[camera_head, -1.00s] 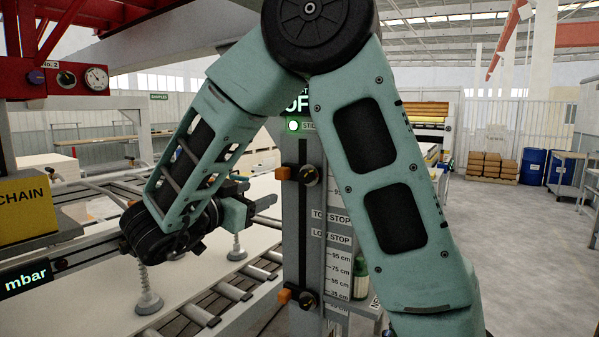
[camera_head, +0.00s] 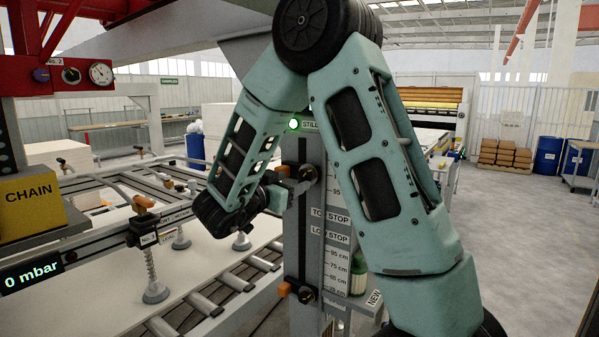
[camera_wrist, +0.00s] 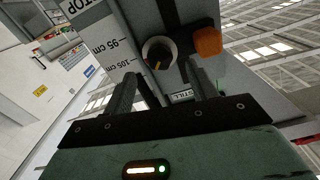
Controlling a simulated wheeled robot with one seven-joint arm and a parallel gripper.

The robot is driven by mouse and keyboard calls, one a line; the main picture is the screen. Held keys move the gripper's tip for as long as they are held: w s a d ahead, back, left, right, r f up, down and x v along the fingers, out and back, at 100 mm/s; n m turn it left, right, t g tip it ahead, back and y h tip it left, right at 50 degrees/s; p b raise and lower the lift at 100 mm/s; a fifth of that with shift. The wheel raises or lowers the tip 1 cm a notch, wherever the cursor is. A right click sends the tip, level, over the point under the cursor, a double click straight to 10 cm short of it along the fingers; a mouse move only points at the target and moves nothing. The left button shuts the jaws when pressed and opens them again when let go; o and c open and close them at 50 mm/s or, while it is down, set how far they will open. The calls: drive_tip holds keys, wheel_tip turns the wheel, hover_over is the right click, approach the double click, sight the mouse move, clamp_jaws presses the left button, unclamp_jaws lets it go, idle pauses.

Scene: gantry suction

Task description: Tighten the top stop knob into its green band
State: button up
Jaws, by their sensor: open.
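The top stop knob (camera_head: 309,175) is a dark round knob on the upper part of the grey column's slot, beside an orange block (camera_head: 282,172). In the wrist view the knob (camera_wrist: 159,52) shows a pale ring and a small orange mark, with the orange block (camera_wrist: 207,41) to its right. My gripper (camera_head: 296,186) is open at the column, close to the knob. In the wrist view my gripper's fingers (camera_wrist: 160,72) stand apart, with the knob just beyond and between their tips. Contact cannot be told. A green band cannot be made out on the knob.
A lower knob (camera_head: 307,295) with its own orange block sits on the same column. A scale strip (camera_head: 337,260) runs beside the slot. Left are a roller conveyor (camera_head: 235,278) and suction cups (camera_head: 155,291). Open floor (camera_head: 520,240) lies at right.

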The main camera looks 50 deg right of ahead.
sight(302, 177)
drive_tip(key=shift+w+d+p, duration=0.15)
drive_tip(key=shift+d+p, duration=0.35)
drive_tip(key=shift+d, duration=1.8)
drive_tip(key=c, duration=1)
drive_tip(key=shift+f+m+b, duration=0.25)
drive_tip(key=shift+m+b, duration=0.35)
drive_tip(key=shift+b, duration=0.55)
drive_tip(key=shift+r+m+b, duration=0.1)
drive_tip(key=shift+m+b, duration=0.4)
drive_tip(key=shift+b, duration=0.1)
drive_tip(key=shift+r, duration=0.15)
drive_tip(key=o, duration=1)
drive_tip(key=shift+a, duration=0.1)
